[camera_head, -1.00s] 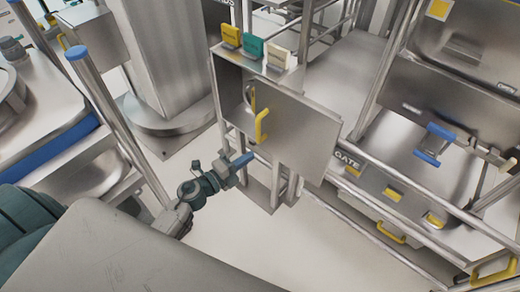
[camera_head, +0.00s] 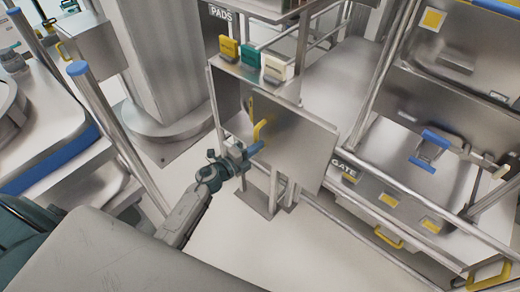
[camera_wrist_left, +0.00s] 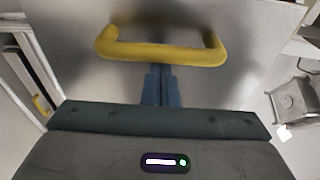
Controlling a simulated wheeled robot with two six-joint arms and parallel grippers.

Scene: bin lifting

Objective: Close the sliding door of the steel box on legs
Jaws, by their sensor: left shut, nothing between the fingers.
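The steel box on legs (camera_head: 227,100) stands in the middle of the head view, with an opening showing at its left. Its sliding door (camera_head: 298,148) is a flat steel panel to the right of that opening and reaches past the box's right side. A yellow handle (camera_head: 257,131) sits at the door's left part. It also shows in the left wrist view (camera_wrist_left: 165,52) as a wide bar. My left gripper (camera_head: 257,147) is shut and empty, its blue fingertips just below the handle. In the wrist view the fingertips (camera_wrist_left: 160,72) lie close to the bar; contact is unclear.
Yellow, teal and cream tabs (camera_head: 250,54) stand on top of the box. A steel rail frame marked GATE (camera_head: 343,168) is to the right, with yellow-handled drawers. A blue-capped post (camera_head: 100,110) stands left of my arm. The floor (camera_head: 225,245) below is clear.

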